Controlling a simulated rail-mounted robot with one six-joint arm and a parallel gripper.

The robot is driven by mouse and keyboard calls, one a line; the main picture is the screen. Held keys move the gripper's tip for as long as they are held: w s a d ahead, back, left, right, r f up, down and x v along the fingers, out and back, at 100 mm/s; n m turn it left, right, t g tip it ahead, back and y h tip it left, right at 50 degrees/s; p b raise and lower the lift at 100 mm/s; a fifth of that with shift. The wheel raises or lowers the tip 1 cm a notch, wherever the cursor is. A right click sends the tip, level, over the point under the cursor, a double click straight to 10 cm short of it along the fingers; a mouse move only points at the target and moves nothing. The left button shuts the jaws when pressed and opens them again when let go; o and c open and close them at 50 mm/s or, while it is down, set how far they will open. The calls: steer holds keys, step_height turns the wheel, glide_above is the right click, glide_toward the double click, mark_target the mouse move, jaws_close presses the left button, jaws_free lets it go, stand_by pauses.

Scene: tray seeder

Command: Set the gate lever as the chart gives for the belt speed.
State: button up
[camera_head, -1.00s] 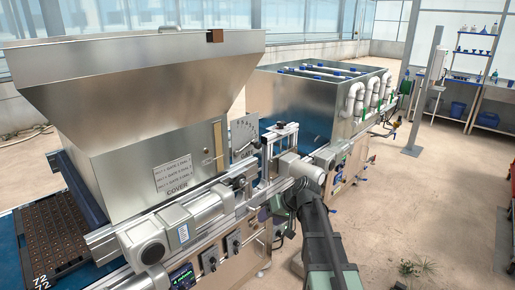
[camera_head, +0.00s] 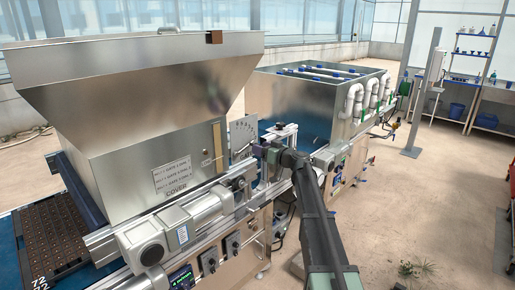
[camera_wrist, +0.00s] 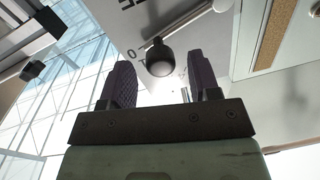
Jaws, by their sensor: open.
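The gate lever shows in the wrist view as a pale rod (camera_wrist: 188,24) with a round dark knob (camera_wrist: 160,60). A grey scale plate (camera_head: 243,131) with dark marks stands behind it, beside the hopper. My gripper (camera_wrist: 160,66) is open, with one finger on each side of the knob. A gap shows between each finger and the knob. In the head view my gripper (camera_head: 264,154) is in front of the plate's lower right and hides the lever. The chart (camera_head: 172,174) is a label of several lines on the hopper above "COVER"; its figures are too small to read surely.
A lit display (camera_head: 181,278) is low on the machine front; its reading is unclear. A steel hopper (camera_head: 140,90) rises left of the plate. A seed tray (camera_head: 50,235) lies at far left. A second steel tank (camera_head: 310,100) stands behind, right.

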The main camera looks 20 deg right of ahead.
steer(key=shift+x, duration=1.2)
jaws_close()
steer(key=shift+a+r, duration=0.1)
